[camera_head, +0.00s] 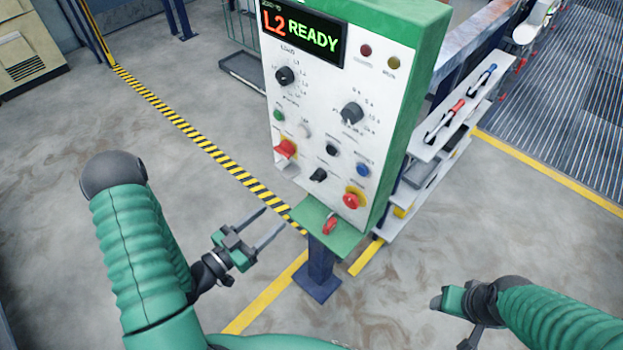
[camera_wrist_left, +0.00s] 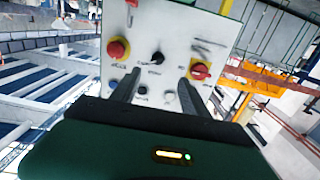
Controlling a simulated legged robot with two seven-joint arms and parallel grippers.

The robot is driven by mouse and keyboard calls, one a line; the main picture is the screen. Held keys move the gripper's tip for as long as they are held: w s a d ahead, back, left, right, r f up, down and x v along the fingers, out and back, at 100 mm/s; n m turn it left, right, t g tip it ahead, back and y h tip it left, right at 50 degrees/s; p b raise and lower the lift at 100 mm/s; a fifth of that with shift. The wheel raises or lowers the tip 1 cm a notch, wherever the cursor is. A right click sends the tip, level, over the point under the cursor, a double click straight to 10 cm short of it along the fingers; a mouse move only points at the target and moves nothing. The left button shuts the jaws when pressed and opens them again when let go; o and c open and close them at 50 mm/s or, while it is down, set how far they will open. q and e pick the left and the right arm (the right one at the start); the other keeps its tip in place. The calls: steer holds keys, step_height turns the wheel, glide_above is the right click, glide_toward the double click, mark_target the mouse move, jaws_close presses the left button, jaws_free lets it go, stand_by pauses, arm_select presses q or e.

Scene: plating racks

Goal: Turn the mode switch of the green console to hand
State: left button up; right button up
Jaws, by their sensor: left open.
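The green console (camera_head: 425,95) stands on a post, with a white panel and a display reading "L2 READY". A small black selector (camera_head: 318,175) sits low on the panel between a red switch (camera_head: 285,149) and a red emergency button (camera_head: 351,200). It looks like the mode switch, but its labels are unreadable. In the left wrist view the panel is upside down and the black selector (camera_wrist_left: 157,58) shows between and beyond the fingertips. My left gripper (camera_head: 274,222) is open and empty, lower left of the panel and apart from it. My right gripper (camera_head: 455,302) is at lower right; its fingers are not clear.
Two larger black knobs, the upper-left knob (camera_head: 285,75) and the right knob (camera_head: 352,112), sit higher. A blue button (camera_head: 362,170) is near the selector. A red handle (camera_head: 330,224) sits on the green ledge. A tool shelf (camera_head: 437,145) stands right behind the console. Floor at left is clear.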

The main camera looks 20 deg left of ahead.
mark_target(313, 181)
arm_select(q)
steer(key=x, duration=0.5)
steer(key=p+x, duration=0.1)
steer(key=x, duration=0.5)
steer(key=p+x, duration=0.1)
steer(key=x, duration=0.5)
steer(key=shift+d+r, duration=0.1)
steer(key=shift+r, duration=0.2)
jaws_close()
